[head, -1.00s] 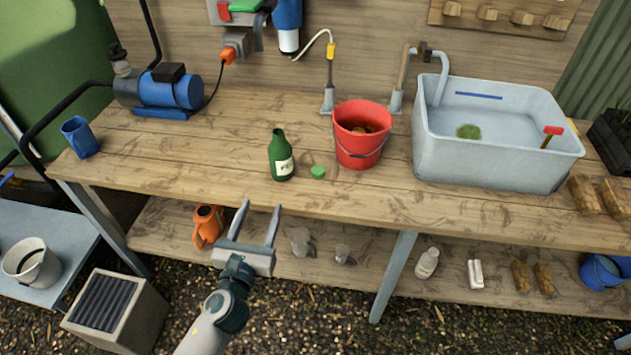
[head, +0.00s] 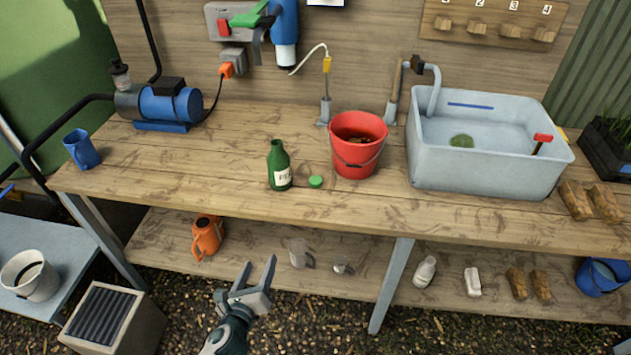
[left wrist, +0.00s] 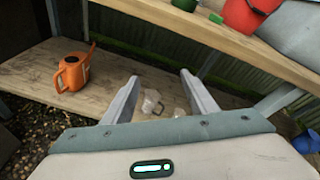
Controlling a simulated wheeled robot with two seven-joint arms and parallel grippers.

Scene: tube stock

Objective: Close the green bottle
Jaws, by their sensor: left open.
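The green bottle (head: 279,168) stands upright on the wooden bench, with a white label and no cap on its neck. A small green cap (head: 315,182) lies on the bench just right of it. In the left wrist view the cap (left wrist: 215,18) and the lower part of the bottle (left wrist: 185,4) show at the top edge. My left gripper (head: 258,272) is open and empty, in front of the bench and lower than its top, apart from both. It also shows in the left wrist view (left wrist: 158,82). My right gripper is in no view.
A red bucket (head: 358,146) stands right of the cap, and a grey sink (head: 480,172) further right. A blue pump (head: 170,104) and blue mug (head: 81,148) are at the left. The lower shelf holds an orange watering can (head: 206,236). The bench left of the bottle is clear.

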